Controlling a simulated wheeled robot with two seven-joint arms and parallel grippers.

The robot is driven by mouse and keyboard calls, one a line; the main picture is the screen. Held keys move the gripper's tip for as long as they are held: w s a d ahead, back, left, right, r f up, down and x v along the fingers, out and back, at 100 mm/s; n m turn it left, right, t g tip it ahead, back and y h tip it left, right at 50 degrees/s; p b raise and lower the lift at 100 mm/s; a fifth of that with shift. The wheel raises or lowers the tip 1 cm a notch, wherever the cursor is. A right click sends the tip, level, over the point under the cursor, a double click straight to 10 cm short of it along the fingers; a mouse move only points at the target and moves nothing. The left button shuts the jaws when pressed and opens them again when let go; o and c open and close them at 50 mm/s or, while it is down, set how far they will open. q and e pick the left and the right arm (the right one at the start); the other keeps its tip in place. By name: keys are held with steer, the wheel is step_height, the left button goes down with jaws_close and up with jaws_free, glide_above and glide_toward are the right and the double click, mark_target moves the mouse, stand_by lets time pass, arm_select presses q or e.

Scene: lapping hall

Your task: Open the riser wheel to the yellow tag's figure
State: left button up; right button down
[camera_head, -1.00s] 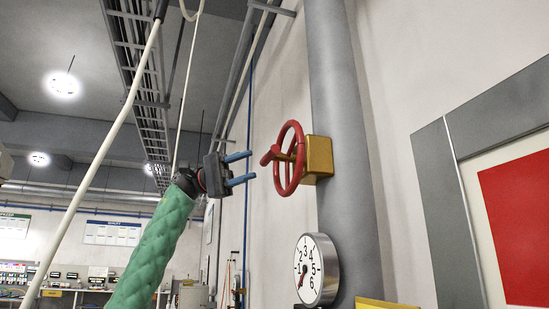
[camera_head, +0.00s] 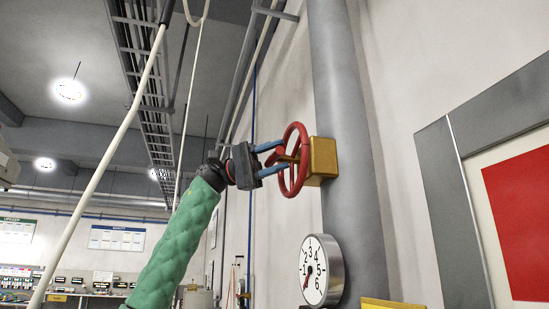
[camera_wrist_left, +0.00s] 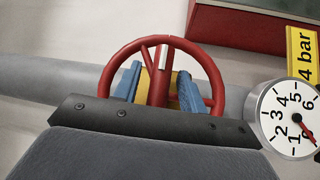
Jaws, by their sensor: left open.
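The red riser wheel (camera_head: 302,135) is mounted on a yellow valve body (camera_head: 323,160) on the grey riser pipe. My left gripper (camera_head: 281,157) is at the wheel with its blue fingers open. In the left wrist view, the fingers (camera_wrist_left: 159,92) lie on either side of a red spoke or handle (camera_wrist_left: 160,68), apart from each other. I cannot tell whether they touch it. The yellow tag (camera_wrist_left: 303,58) reads "4 bar". The round gauge (camera_head: 318,268) also shows in the wrist view (camera_wrist_left: 285,118); its red needle points below the 1. My right gripper is out of view.
The grey riser pipe (camera_head: 350,110) runs up the pale wall. A grey-framed board with a red panel (camera_head: 520,220) is at the right. A pale hose (camera_head: 110,150) hangs left of my arm. Benches with equipment (camera_head: 85,285) stand far back left.

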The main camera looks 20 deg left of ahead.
arm_select(q)
steer(key=shift+c, duration=0.2)
jaws_close()
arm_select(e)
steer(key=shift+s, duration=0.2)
